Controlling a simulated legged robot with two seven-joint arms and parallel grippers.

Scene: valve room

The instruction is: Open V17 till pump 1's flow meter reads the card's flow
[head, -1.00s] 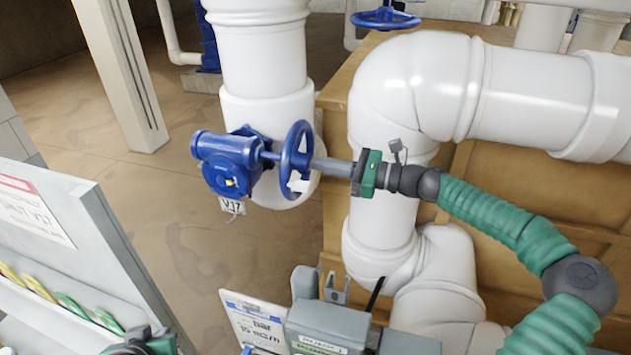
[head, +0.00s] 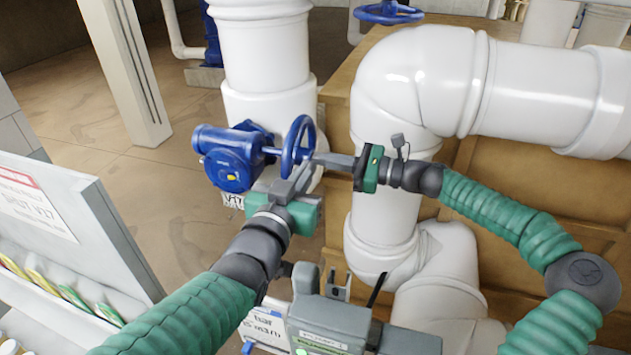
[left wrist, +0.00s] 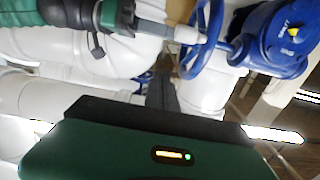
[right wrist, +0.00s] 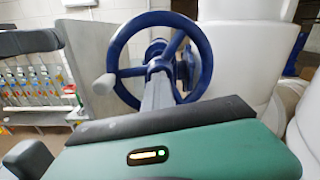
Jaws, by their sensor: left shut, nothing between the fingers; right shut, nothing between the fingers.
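The V17 valve has a blue gearbox (head: 228,158) and an upright blue handwheel (head: 298,145), on a white pipe. Its tag (head: 232,200) is partly covered by my left gripper. My right gripper (head: 320,160) is shut and empty, its tip at the handwheel's hub; contact cannot be told. The right wrist view shows the wheel (right wrist: 203,50) with a pale knob (right wrist: 104,84) at its left. My left gripper (head: 298,178) is shut and empty, just below the wheel. A grey box (head: 325,325) with a green display, apparently pump 1's meter, is unreadable. The card (head: 265,325) beside it is partly hidden, apparently reading 15 m3/h.
A thick white pipe (head: 400,95) bends close behind my right gripper. A grey panel (head: 95,225) with a V17 notice (head: 35,205) stands at the left. Another blue handwheel (head: 387,12) is at the back. The floor (head: 110,190) behind the valve is open.

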